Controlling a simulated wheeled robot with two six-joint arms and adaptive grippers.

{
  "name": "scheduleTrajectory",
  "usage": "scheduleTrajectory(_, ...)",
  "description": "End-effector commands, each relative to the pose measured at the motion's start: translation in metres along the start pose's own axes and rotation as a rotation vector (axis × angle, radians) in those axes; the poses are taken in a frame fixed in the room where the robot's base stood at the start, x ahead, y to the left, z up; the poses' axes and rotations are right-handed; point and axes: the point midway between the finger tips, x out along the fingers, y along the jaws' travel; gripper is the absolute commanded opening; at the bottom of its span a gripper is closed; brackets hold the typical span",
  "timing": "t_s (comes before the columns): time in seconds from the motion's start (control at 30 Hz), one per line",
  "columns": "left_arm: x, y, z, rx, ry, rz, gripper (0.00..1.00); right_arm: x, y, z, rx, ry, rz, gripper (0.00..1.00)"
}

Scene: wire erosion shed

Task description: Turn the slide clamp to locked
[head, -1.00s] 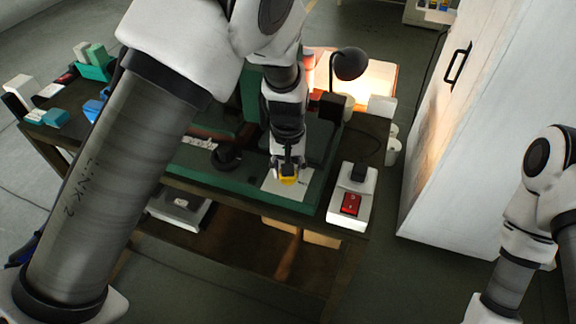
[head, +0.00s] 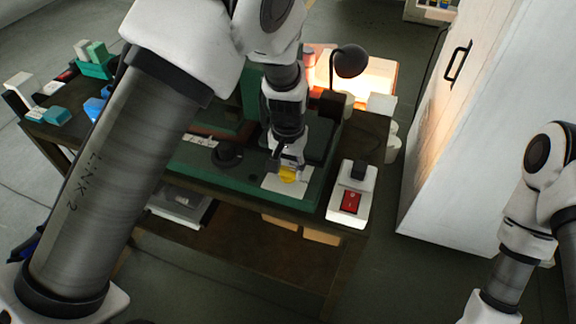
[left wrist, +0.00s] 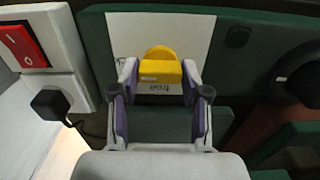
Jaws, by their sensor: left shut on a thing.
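The slide clamp's yellow handle (head: 289,174) stands on a white label plate (head: 272,184) on the green machine bed. It also shows in the left wrist view (left wrist: 160,54), where the word "free" reads upside down just below it. Other lettering at the plate's left is mostly hidden by a finger. My left gripper (left wrist: 159,74) is shut on the yellow handle, one finger on each side. My right arm shows at the right edge of the head view, but its gripper is out of view.
A white box with a red switch (head: 350,202) and black plug stands right of the bed. A black round knob (head: 227,154) lies left of the plate. A black lamp (head: 349,62) stands behind. A white cabinet (head: 450,130) is at the right.

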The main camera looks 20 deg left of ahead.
Motion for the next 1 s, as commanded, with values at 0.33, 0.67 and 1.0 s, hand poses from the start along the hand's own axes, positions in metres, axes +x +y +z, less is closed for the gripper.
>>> scheduleTrajectory(0.33, 0.001, 0.000, 0.001, 0.000, -0.002, 0.000, 0.71, 0.000, 0.000, 0.000, 0.000, 0.000, 0.000, 0.43)
scheduleTrajectory(0.67, -0.035, 0.000, -0.001, 0.000, 0.003, -0.001, 0.71, 0.000, 0.000, 0.000, 0.000, 0.000, 0.000, 0.43)
scheduleTrajectory(1.0, -0.111, 0.000, -0.001, 0.001, -0.001, -0.001, 0.71, 0.000, 0.000, 0.000, 0.000, 0.000, 0.000, 0.43)
